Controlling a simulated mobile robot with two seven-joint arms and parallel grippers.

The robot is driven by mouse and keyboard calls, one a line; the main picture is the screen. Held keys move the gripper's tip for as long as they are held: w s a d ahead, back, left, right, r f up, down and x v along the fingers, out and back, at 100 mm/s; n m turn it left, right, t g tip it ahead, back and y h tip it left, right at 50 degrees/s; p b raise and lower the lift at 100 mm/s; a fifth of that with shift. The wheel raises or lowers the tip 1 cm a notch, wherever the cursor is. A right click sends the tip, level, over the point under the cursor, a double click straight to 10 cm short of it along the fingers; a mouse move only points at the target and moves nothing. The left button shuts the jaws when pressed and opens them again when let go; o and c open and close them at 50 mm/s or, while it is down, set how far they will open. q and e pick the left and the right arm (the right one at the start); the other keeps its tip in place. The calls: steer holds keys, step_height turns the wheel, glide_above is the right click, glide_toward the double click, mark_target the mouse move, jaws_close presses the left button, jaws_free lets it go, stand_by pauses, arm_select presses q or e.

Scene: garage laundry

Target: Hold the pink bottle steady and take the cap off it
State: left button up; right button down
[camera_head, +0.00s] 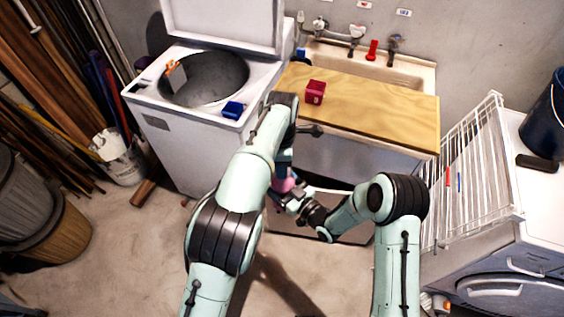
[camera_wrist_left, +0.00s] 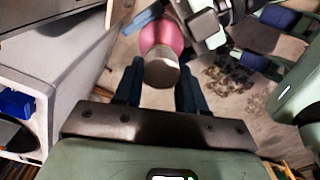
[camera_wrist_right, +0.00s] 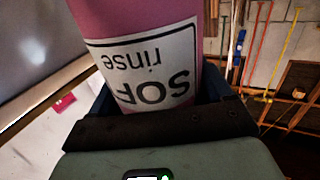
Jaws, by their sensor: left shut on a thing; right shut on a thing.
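The pink bottle (camera_head: 284,185) is held in the air in front of the sink, mostly hidden by my arms. My right gripper (camera_wrist_right: 160,95) is shut on the bottle's body. In the right wrist view the bottle (camera_wrist_right: 130,18) fills the space between the fingers, its white label upside down. In the left wrist view the grey cap (camera_wrist_left: 161,70) sits against the end of the pink bottle (camera_wrist_left: 160,36), with no gap visible. My left gripper (camera_wrist_left: 158,88) has its fingers on either side of the cap and is shut on it.
A wooden board (camera_head: 375,108) with a red box (camera_head: 316,92) lies across the sink (camera_head: 410,68). An open top-loading washer (camera_head: 170,130) with a blue box (camera_head: 233,110) stands left. A white wire rack (camera_head: 470,180) stands right.

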arm_select(q)
steer(key=n, duration=0.2)
steer(key=d+n, duration=0.1)
steer(key=n, duration=0.2)
steer(key=shift+s, duration=0.2)
steer(key=o, duration=0.9)
steer(key=shift+o, duration=1.3)
steer(key=shift+a, duration=0.15)
steer(key=shift+r, duration=0.1)
